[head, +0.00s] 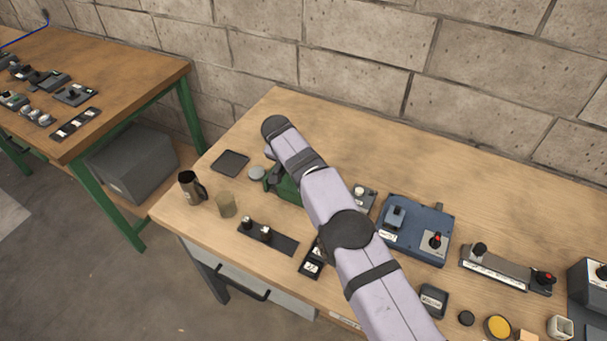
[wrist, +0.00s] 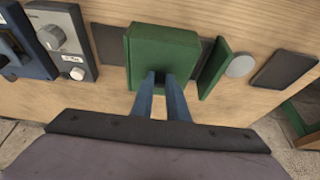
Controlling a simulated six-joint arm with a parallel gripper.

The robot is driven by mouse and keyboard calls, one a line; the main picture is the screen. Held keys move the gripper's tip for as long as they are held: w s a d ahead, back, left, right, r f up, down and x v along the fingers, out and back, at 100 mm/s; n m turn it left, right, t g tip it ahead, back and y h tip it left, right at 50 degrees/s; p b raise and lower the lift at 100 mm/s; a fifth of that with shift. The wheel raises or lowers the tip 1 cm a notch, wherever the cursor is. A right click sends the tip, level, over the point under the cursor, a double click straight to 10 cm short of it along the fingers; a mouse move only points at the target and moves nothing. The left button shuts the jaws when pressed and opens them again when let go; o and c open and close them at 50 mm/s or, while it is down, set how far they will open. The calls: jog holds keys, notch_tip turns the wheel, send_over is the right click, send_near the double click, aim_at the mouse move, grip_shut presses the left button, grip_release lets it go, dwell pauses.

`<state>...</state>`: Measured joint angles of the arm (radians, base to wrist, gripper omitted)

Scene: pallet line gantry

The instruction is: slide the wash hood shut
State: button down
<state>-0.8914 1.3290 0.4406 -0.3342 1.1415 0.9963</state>
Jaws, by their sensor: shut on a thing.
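The wash hood appears to be the green box-shaped housing (wrist: 163,48) in the middle of the wrist view. A separate green upright panel (wrist: 214,68) stands just right of it, with a gap between them. My gripper (wrist: 160,77) has its two blue fingers close together at the housing's near edge, shut on a small dark part there, apparently its handle. The fingers hide most of that part. In the head view the green housing (head: 286,190) is partly covered by my arm, and my fingers are hidden.
A grey disc (head: 257,173) and a dark square tray (head: 230,162) lie to the left. A dark mug (head: 189,186) and a tan cup (head: 226,205) stand at the bench's left end. A knob box (wrist: 61,40) and blue control box (head: 415,228) stand on the other side.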

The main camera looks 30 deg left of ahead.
jog(key=shift+w+a+r, duration=0.1)
jog(key=shift+a+r, duration=0.05)
jog(key=c, duration=1.7)
grip_release()
jog(key=shift+b+v, duration=1.45)
jog(key=shift+v, duration=2.2)
